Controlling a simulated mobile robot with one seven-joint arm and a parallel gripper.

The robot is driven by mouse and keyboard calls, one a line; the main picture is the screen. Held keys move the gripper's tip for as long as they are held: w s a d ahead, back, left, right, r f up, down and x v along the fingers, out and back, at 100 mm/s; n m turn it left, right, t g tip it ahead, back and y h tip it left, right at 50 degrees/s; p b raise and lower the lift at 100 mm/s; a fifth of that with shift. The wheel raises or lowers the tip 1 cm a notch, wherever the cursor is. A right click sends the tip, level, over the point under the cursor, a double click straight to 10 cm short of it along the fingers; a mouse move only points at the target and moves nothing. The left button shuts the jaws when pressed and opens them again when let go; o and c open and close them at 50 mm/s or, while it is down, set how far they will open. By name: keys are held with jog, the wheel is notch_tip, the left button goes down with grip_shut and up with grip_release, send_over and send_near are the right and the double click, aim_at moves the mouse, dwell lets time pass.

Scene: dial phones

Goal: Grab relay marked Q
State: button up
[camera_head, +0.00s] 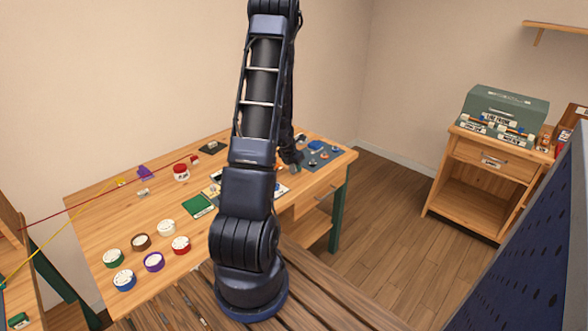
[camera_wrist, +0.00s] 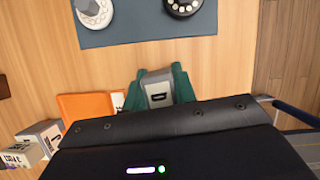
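My gripper (camera_wrist: 156,90) shows teal fingers in the wrist view. A grey block-shaped relay (camera_wrist: 155,76) sits between them, with a finger close against each side and no clear gap. Its dark label bears one pale letter, too small to read surely as Q. Whether the relay is clear of the table cannot be told. Other light blocks with labels, one grey block (camera_wrist: 40,136) and one beige block (camera_wrist: 20,155), stand at the lower left.
A blue-grey mat (camera_wrist: 140,35) with dial phones, one grey (camera_wrist: 93,12) and one black (camera_wrist: 183,5), lies beyond the fingers. An orange item (camera_wrist: 88,106) is at left. Several coloured round dials lie on the wooden table (camera_head: 90,215). A cabinet (camera_head: 478,185) stands at right.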

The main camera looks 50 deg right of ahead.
jog(key=shift+c, duration=0.7)
